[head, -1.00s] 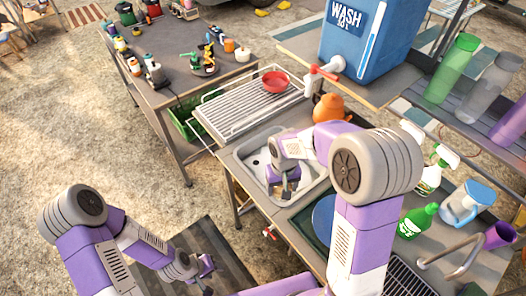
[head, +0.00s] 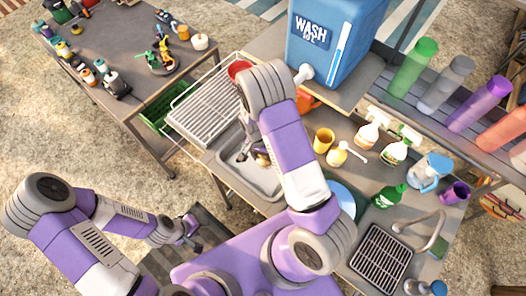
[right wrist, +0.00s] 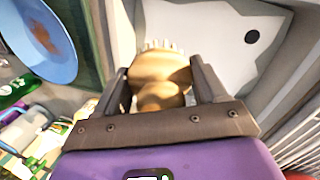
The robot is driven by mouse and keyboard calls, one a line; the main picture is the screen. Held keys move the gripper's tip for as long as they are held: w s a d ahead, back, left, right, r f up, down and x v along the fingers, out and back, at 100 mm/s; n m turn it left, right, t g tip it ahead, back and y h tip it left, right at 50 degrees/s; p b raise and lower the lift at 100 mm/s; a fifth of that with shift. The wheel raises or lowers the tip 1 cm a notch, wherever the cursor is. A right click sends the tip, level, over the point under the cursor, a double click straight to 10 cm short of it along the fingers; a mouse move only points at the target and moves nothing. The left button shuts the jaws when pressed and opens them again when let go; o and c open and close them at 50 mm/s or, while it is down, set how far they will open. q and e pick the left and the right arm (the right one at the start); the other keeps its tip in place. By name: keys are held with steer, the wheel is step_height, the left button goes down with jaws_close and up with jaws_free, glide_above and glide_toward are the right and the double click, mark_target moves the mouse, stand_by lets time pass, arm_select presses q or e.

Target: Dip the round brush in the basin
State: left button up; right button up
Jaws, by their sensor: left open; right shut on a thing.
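The round brush (right wrist: 163,72) has a tan wooden body and a fringe of pale bristles. My right gripper (right wrist: 163,84) is shut on it, with one finger on each side. In the right wrist view the brush is over the white basin (right wrist: 215,35), whose dark drain hole shows to the right. Whether the bristles touch the basin floor, I cannot tell. In the head view the basin (head: 262,184) is set in the counter, and my right arm hides part of it and most of the brush. My left gripper (head: 190,226) is open and empty, low and left of the counter.
A wire drying rack (head: 203,103) and a red bowl (head: 238,70) lie behind the basin. A blue water container (head: 335,40) stands at the back. A yellow cup (head: 323,140), spray bottles (head: 368,133) and a blue plate (head: 344,200) are to the right.

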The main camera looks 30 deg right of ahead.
steer(key=shift+s+f+b, duration=0.1)
steer(key=shift+f+b, duration=0.3)
steer(key=shift+f, duration=0.25)
steer(key=w+b+x, duration=0.1)
steer(key=b+x, duration=0.2)
steer(key=x, duration=0.1)
steer(key=b+x, duration=0.3)
steer(key=x, duration=0.1)
steer(key=w+a+b+x, duration=0.1)
steer(key=b+x, duration=0.3)
steer(key=shift+w+f, duration=0.45)
steer(key=shift+f, duration=0.1)
stand_by(0.4)
steer(key=s+p+v, duration=0.1)
steer(key=p+v, duration=0.2)
steer(key=v, duration=0.1)
steer(key=s+p+v, duration=0.1)
steer(key=p+v, duration=0.2)
steer(key=v, duration=0.1)
steer(key=s+d+p+v, duration=0.1)
steer(key=p+v, duration=0.2)
steer(key=v, duration=0.1)
steer(key=shift+p+v, duration=0.4)
steer(key=shift+v, duration=0.35)
stand_by(0.4)
